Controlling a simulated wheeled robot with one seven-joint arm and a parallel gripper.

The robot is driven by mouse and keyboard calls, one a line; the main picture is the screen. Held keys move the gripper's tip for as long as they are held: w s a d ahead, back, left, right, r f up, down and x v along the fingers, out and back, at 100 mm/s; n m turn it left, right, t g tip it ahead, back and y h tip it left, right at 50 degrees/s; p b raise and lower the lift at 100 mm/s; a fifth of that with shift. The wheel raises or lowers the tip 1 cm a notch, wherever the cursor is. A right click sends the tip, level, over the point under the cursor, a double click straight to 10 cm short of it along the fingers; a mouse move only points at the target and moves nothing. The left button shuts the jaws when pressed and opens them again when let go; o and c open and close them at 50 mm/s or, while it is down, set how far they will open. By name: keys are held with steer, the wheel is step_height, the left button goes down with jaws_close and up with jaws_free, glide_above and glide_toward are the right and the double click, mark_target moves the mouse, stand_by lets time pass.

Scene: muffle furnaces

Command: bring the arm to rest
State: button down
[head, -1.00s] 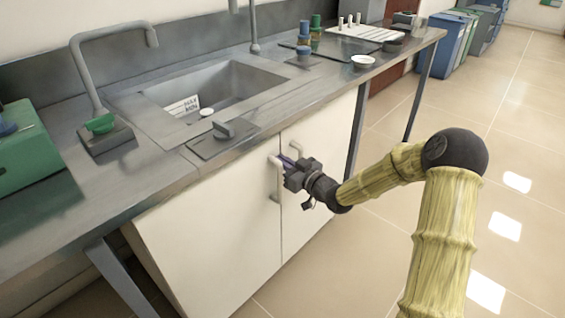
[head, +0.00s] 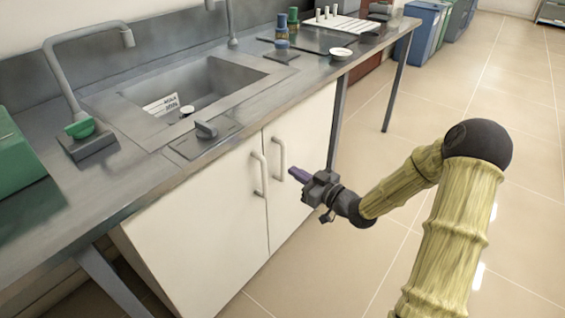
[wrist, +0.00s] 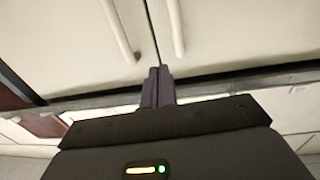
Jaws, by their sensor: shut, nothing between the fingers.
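My gripper (head: 297,174) is shut and empty. It hangs in front of the right white cupboard door, near that door's handle (head: 279,160) and apart from it as far as I can see. My arm (head: 400,185) is bent, with its elbow at the right of the head view. In the wrist view the shut fingers (wrist: 158,86) point at the gap between the two cupboard doors. The left door handle (wrist: 117,30) and right door handle (wrist: 176,28) lie on either side of that gap.
The cupboard (head: 205,215) is closed, under a grey bench (head: 120,192) with a sink (head: 195,88). A bench leg (head: 338,120) stands behind my gripper. A white dish (head: 341,54) sits near the bench edge. The tiled floor (head: 420,125) to the right is clear.

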steer(key=shift+v, duration=1.2)
steer(key=shift+w+f, duration=0.1)
